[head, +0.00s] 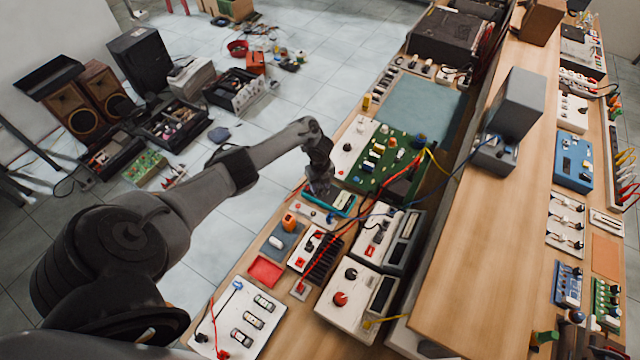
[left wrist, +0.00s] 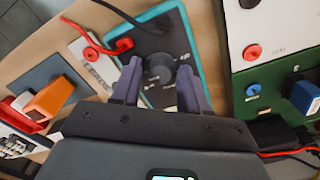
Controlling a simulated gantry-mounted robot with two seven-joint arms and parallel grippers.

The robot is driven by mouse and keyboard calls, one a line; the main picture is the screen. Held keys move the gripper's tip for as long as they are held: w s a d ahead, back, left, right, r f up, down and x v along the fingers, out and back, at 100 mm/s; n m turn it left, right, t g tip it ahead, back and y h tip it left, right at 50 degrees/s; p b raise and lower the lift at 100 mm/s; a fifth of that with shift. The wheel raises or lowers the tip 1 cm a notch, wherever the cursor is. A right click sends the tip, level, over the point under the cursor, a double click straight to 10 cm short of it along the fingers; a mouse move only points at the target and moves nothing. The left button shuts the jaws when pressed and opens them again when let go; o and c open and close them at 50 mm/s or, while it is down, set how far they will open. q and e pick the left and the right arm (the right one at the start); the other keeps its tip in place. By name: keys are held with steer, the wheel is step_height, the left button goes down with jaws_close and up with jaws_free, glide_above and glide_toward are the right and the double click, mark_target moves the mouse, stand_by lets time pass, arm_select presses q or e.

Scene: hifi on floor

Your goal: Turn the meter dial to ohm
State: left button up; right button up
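The meter (head: 343,204) is a dark device with a teal edge, lying on the workbench in the head view. In the left wrist view the meter (left wrist: 188,36) shows its dark face and a round black dial (left wrist: 160,67). My left gripper (head: 319,188) is over the meter, pointing down. In the left wrist view my left gripper (left wrist: 159,68) is open, with one finger on each side of the dial and small gaps visible. The dial's pointer and markings are too small to read. My right gripper is not in view.
A green circuit board (head: 378,158) stands just beyond the meter. An orange block (head: 289,221), a red tray (head: 265,270) and white instrument panels (head: 340,300) lie nearer on the bench. Red and black leads (left wrist: 92,40) run beside the meter. A raised wooden shelf (head: 480,220) is to the right.

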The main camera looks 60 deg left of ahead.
mark_target(320, 186)
arm_select(q)
steer(key=shift+o, duration=0.6)
steer(key=shift+r, duration=0.2)
step_height(320, 186, up, 10)
steer(key=p, duration=0.2)
steer(key=shift+r, duration=0.2)
